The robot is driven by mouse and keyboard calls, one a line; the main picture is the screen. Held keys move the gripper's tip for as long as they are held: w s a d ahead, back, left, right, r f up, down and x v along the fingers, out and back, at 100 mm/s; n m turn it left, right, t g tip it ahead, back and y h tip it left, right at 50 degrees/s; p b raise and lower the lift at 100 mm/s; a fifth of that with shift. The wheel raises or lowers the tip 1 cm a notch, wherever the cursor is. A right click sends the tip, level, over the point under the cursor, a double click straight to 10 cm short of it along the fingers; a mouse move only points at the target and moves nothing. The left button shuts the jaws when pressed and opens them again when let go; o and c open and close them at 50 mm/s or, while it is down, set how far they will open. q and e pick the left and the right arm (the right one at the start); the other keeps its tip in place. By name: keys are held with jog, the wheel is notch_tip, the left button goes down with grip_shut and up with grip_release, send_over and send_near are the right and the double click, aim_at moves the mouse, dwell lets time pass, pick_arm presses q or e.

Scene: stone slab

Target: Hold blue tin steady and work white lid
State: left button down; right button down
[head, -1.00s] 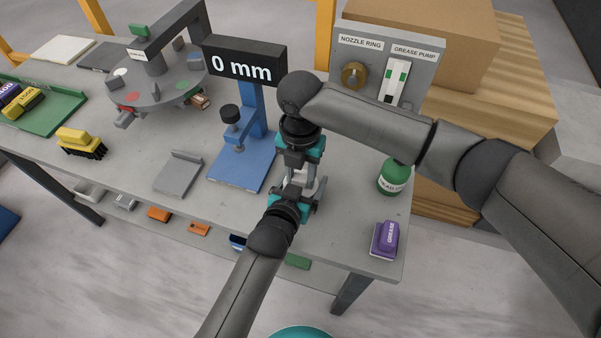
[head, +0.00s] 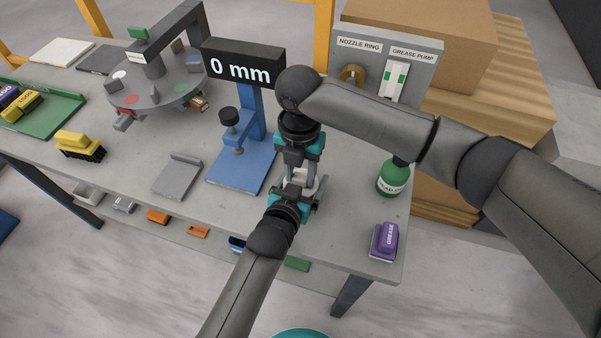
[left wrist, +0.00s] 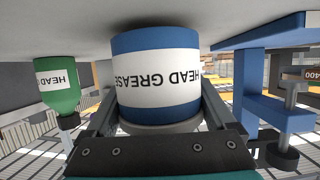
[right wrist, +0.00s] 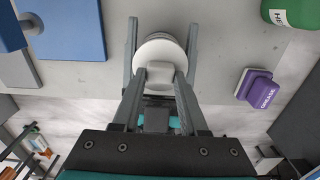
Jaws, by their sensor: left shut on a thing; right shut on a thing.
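The blue tin (left wrist: 155,42) has a white label reading HEAD GREASE and appears upside down in the left wrist view. My left gripper (left wrist: 157,115) is shut on its sides, a finger on each side. The white lid (right wrist: 160,50) is round with a raised grip block and sits at the tin's end; its pale rim shows in the left wrist view (left wrist: 160,127). My right gripper (right wrist: 160,76) comes from above, shut on the lid's grip block. In the head view my right gripper (head: 298,165) stands over my left gripper (head: 300,190), mostly hiding tin and lid.
A blue press stand (head: 235,167) with a 0 mm display (head: 243,64) stands left of the grippers. A green bottle (head: 392,180) and a purple grease block (head: 386,238) are to the right. The nozzle ring panel (head: 420,60) is behind. Bare bench lies around the bottle.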

aim_at(299, 178)
jog(key=shift+w+a+r, duration=0.1)
jog(key=shift+a+r, duration=0.05)
jog(key=shift+r, duration=0.95)
jog(key=c, duration=0.9)
grip_release()
jog(key=o, duration=0.5)
jog(key=shift+f, duration=0.2)
jog(key=shift+o, duration=0.2)
notch_tip(299, 178, up, 12)
jog(key=shift+f, duration=0.15)
notch_tip(299, 178, down, 15)
jog(key=shift+r, duration=0.15)
